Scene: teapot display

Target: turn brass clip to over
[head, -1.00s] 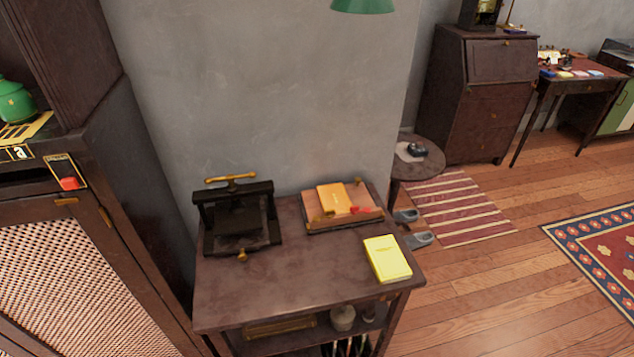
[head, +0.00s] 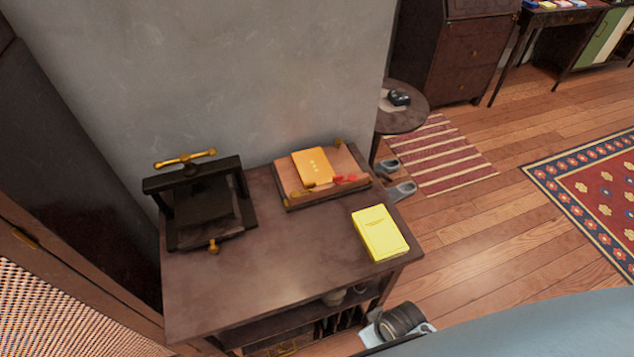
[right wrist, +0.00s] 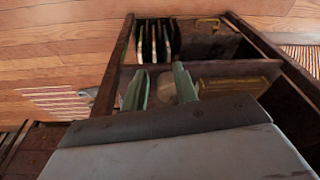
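Small brass fittings show on the wooden board (head: 324,190) on the brown table: one brass piece (head: 295,196) at its front left corner and another (head: 338,143) at its back right. Which one is the brass clip, and its exact position, is too small to tell. An orange booklet (head: 313,167) and a small red piece (head: 345,180) lie on the board. My right gripper (right wrist: 160,70) has its two greenish fingers apart with nothing between them, in front of the table's lower shelves, not touching the board. My left gripper is out of view.
A black press (head: 205,205) with a brass handle stands at the table's left. A yellow box (head: 380,233) lies at the right front. The front middle of the tabletop (head: 270,270) is bare. A round side table (head: 402,115) stands behind right, and a cabinet is at left.

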